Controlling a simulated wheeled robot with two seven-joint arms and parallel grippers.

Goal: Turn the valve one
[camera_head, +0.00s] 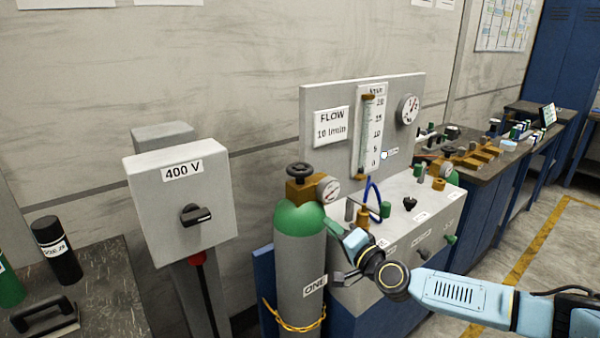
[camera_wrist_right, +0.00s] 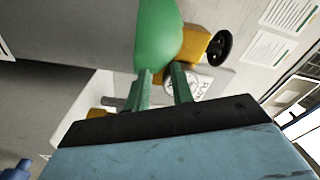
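A grey gas cylinder (camera_head: 300,265) with a green shoulder and the label "ONE" stands left of the bench. On top is a brass valve block (camera_head: 302,190) with a black handwheel (camera_head: 300,170) and a round gauge (camera_head: 328,189). My right gripper (camera_head: 340,254) is at the cylinder's right side, below the valve, with its fingers apart. In the right wrist view the open fingers (camera_wrist_right: 163,88) point towards the green shoulder (camera_wrist_right: 158,38). The handwheel (camera_wrist_right: 218,46) is right of the fingers; the gauge (camera_wrist_right: 188,86) shows partly behind one. Contact with the cylinder cannot be told. My left gripper is not in view.
A 400 V switch box (camera_head: 183,195) stands left of the cylinder. A flow panel (camera_head: 345,95) and a bench box (camera_head: 420,215) with fittings stand behind my right arm. A yellow chain (camera_head: 296,327) crosses the cylinder. The space above the handwheel is clear.

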